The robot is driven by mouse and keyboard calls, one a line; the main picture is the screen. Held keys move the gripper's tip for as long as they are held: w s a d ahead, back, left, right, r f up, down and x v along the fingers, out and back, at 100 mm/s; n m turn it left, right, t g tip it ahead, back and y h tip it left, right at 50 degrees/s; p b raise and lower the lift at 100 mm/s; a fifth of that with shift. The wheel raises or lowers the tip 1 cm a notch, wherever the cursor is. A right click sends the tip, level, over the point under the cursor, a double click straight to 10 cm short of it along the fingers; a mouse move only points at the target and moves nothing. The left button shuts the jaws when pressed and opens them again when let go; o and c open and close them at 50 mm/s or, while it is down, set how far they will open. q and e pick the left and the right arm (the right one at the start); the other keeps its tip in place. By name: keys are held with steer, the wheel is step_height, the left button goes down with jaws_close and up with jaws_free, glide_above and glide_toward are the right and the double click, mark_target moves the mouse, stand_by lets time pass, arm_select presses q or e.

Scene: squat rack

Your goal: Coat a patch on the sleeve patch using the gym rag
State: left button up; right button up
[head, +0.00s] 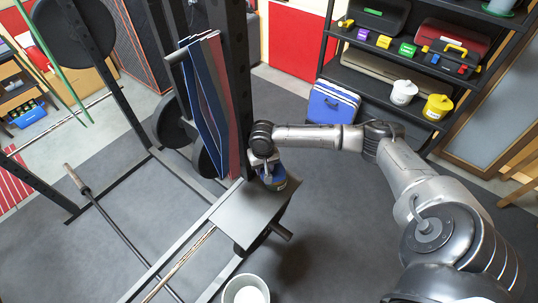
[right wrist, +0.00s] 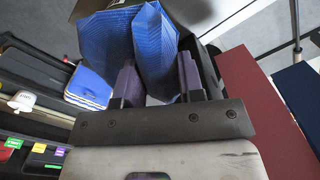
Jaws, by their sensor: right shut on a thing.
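My right gripper (head: 268,170) reaches in from the right and is beside the rack's upright post, above the grey flat plate. It is shut on the gym rag (head: 276,184), a small blue bundle hanging just over the plate's upper right corner. In the right wrist view the rag (right wrist: 156,45) is bright blue, ridged and folded, held between the purple fingers of the right gripper (right wrist: 158,72). I cannot tell whether the rag touches the plate. I cannot pick out the sleeve patch with certainty. My left gripper is not in view.
Red and blue bands (head: 210,95) hang on the post close left of the right gripper. The grey plate (head: 245,212) juts out below. A white bucket (head: 246,290) stands at the bottom. A barbell (head: 110,222) lies left. Shelves (head: 400,75) stand upper right. Floor right of the plate is clear.

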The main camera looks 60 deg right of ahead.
steer(key=shift+s+d+r, duration=0.1)
steer(key=shift+s+d, duration=0.1)
steer(key=shift+d, duration=0.9)
steer(key=shift+d+m, duration=0.3)
step_height(320, 180, down, 5)
steer(key=b, duration=0.7)
steer(key=shift+f, duration=0.2)
steer(key=shift+f+b, duration=0.3)
steer(key=shift+b, duration=0.35)
steer(key=shift+f, duration=0.55)
